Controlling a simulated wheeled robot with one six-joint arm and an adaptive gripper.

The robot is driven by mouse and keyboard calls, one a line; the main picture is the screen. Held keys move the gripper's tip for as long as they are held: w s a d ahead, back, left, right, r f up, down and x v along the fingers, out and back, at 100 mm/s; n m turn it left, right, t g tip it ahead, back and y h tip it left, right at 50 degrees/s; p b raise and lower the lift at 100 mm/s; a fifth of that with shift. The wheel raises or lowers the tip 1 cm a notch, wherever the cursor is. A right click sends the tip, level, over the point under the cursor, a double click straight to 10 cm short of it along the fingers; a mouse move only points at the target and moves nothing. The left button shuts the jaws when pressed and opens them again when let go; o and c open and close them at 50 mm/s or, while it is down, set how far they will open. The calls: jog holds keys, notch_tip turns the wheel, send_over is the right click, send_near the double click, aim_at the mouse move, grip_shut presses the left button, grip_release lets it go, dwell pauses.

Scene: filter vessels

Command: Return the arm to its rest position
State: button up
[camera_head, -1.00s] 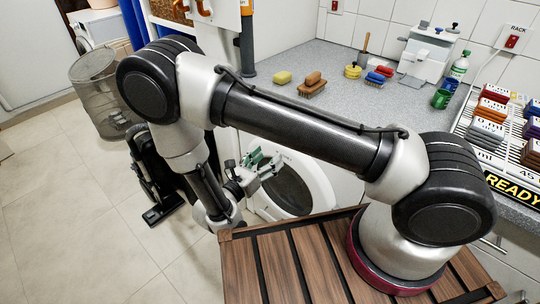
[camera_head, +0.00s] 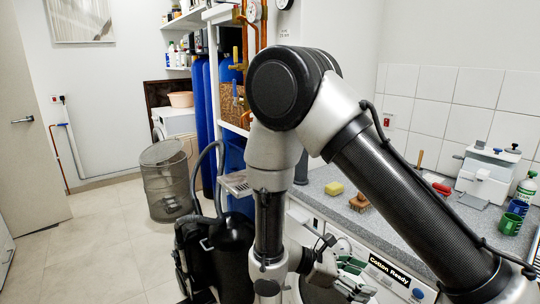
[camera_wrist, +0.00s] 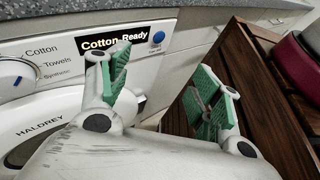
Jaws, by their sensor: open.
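My gripper (camera_wrist: 160,92) is open and empty in the wrist view, its two green-padded fingers wide apart. Behind them are the front of the white washing machine (camera_wrist: 55,75) and the slatted wooden deck (camera_wrist: 262,95). In the head view my gripper (camera_head: 345,275) hangs low in front of the washing machine (camera_head: 385,283), partly hidden by my own arm. My arm is bent, with its elbow high and the forearm pointing down. Nothing is held.
A black vacuum cleaner (camera_head: 215,250) stands close left of my forearm. A wire basket (camera_head: 167,180) stands on the floor. Floor at left is clear.

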jog(key=s+d+r+m+t+y, duration=0.1)
jog(key=s+d+r+m+y, duration=0.2)
jog(key=r, duration=0.6)
jog(key=s+d+r+m+t+y, duration=0.2)
jog(key=s+d+r+m+y, duration=0.1)
jog(key=d+r+m+y, duration=0.3)
jog(key=s+d+r+m+t+y, duration=0.2)
jog(key=s+d+r+m+y, duration=0.1)
jog(key=r+m, duration=0.5)
notch_tip(320, 180, up, 4)
jog(key=shift+d+f+y, duration=0.2)
jog(key=shift+d+y, duration=0.6)
jog(key=shift+d, duration=0.4)
jog(key=shift+s, duration=0.1)
